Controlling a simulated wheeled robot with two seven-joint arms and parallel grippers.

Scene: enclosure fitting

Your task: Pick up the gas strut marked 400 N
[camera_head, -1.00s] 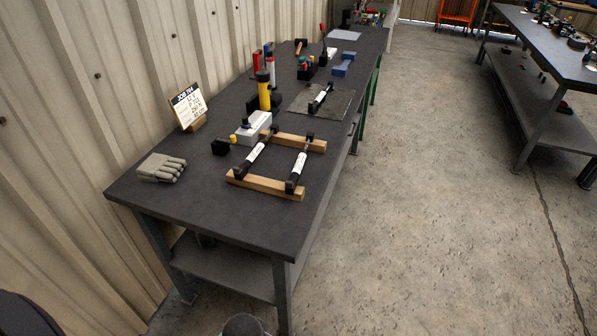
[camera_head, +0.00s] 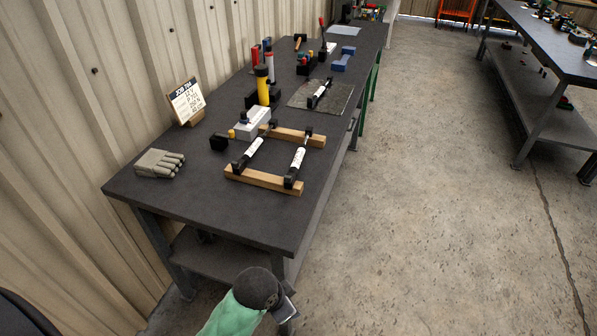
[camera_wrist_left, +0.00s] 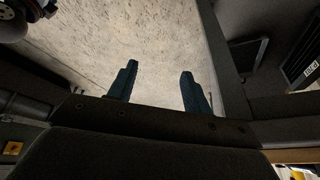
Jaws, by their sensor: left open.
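Two gas struts with black ends and white labels lie across a pair of wooden rails (camera_head: 262,180) on the bench: a left strut (camera_head: 256,148) and a right strut (camera_head: 298,163). A third strut (camera_head: 319,94) lies on a dark mat (camera_head: 301,100) farther back. The labels are too small to read, so I cannot tell which is marked 400 N. My left arm shows low in the head view, its hand below the bench's near edge and well away from the struts. In the left wrist view my left gripper (camera_wrist_left: 158,75) is open and empty above concrete floor. My right gripper is out of view.
The bench's near corner is clear. A corrugated wall runs along the left.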

